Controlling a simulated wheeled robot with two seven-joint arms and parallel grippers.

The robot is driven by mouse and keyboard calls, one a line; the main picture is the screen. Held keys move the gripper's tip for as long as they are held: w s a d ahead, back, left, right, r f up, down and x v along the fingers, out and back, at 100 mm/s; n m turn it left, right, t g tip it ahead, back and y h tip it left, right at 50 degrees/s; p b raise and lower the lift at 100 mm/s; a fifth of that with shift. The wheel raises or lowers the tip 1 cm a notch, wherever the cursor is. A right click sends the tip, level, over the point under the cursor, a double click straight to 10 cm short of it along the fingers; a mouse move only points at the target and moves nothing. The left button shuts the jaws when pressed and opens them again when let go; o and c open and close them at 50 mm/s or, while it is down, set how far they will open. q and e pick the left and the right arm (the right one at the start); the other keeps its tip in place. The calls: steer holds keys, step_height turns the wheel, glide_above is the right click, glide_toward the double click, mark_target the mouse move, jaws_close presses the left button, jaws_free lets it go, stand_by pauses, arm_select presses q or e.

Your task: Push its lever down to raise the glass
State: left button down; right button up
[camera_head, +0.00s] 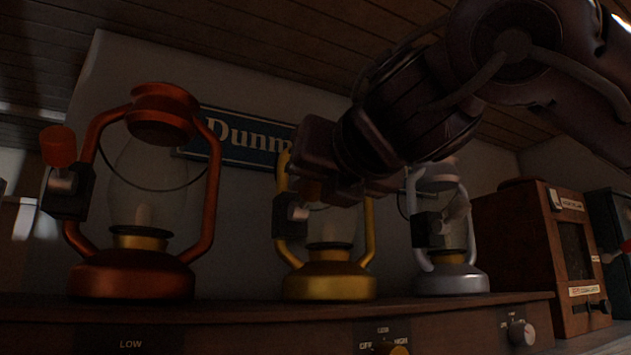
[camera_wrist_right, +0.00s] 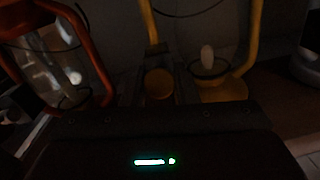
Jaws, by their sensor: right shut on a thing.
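Three lanterns stand in a row on a wooden shelf unit: a red one (camera_head: 135,282), a yellow one (camera_head: 330,284) and a silver one (camera_head: 450,280). The red lantern's lever knob (camera_head: 58,146) sticks up at its left side. My right gripper (camera_head: 314,188) reaches down from the upper right to the yellow lantern's left side. It is shut on that lantern's lever, whose round knob (camera_wrist_right: 158,84) shows between the fingers in the right wrist view. The gripper partly hides the yellow lantern's glass (camera_head: 330,226) and top. My left gripper is out of view.
The wooden shelf unit (camera_head: 240,324) has dials on its front. A wooden box with labels (camera_head: 530,240) stands at the right. A blue sign (camera_head: 238,137) hangs on the wall behind. The red and silver lanterns stand close on either side of my gripper.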

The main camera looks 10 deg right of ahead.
steer(key=f+t+b, duration=0.1)
steer(key=t+b, duration=0.1)
steer(key=b, duration=0.2)
steer(key=f+t+y+b, duration=0.1)
steer(key=t+b, duration=0.1)
steer(key=b, duration=0.3)
steer(key=f+t+b, duration=0.1)
steer(key=t+b, duration=0.2)
steer(key=b, duration=0.2)
steer(key=shift+s+d+f+m, duration=0.1)
steer(key=shift+s+d+m, duration=0.05)
steer(key=shift+s+m, duration=0.15)
steer(key=o, duration=1)
steer(key=shift+w, duration=0.3)
steer(key=b, duration=0.5)
glide_toward(314, 200)
steer(key=shift+w, duration=0.45)
